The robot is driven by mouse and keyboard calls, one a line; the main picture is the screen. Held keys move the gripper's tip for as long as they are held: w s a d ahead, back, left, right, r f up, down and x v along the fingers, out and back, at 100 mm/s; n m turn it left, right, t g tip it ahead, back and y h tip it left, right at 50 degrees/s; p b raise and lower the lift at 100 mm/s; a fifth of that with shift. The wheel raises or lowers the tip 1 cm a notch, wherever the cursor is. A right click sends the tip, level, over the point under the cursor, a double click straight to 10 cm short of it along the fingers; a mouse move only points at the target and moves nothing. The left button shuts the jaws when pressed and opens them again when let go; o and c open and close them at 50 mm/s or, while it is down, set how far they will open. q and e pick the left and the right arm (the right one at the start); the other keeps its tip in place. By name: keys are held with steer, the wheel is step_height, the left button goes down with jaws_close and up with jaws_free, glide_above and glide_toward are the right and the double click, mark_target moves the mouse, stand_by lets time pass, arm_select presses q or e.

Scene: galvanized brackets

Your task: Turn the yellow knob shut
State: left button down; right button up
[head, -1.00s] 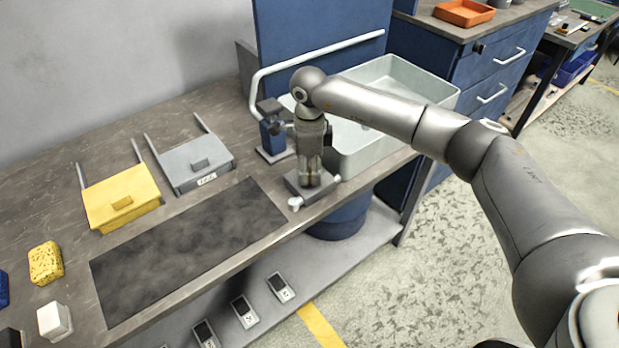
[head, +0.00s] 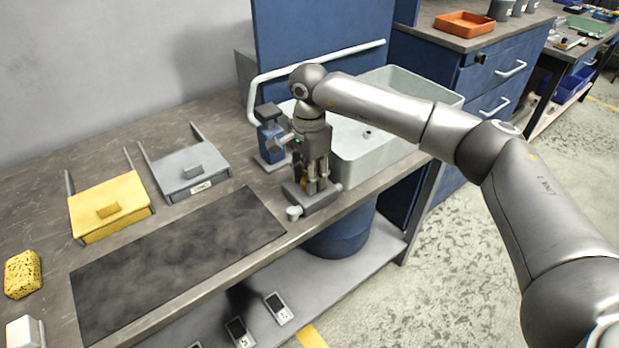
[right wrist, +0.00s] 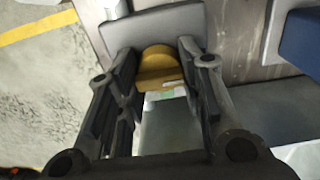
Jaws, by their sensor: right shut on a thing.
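The yellow knob (right wrist: 160,68) sits on a grey fitting (right wrist: 155,27) in the right wrist view, between the two dark fingers of my right gripper (right wrist: 155,82). In the head view my right gripper (head: 314,187) points down over the same fitting (head: 322,201) at the bench's front edge. It is shut on the knob, and only a small yellow patch of the knob shows between the fingers there. The fingers hide most of it. My left gripper is not in view.
A blue-topped stand (head: 269,135) is just behind my right gripper, and a pale sink (head: 385,150) is to its right. A grey drawer-like box (head: 185,170), a yellow one (head: 108,207) and a dark mat (head: 180,255) lie to the left. A blue bin (head: 340,238) stands below.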

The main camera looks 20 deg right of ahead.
stand_by(0.4)
steer(key=o, duration=1.1)
steer(key=shift+c, duration=0.2)
steer(key=shift+r, duration=0.1)
step_height(320, 180, up, 12)
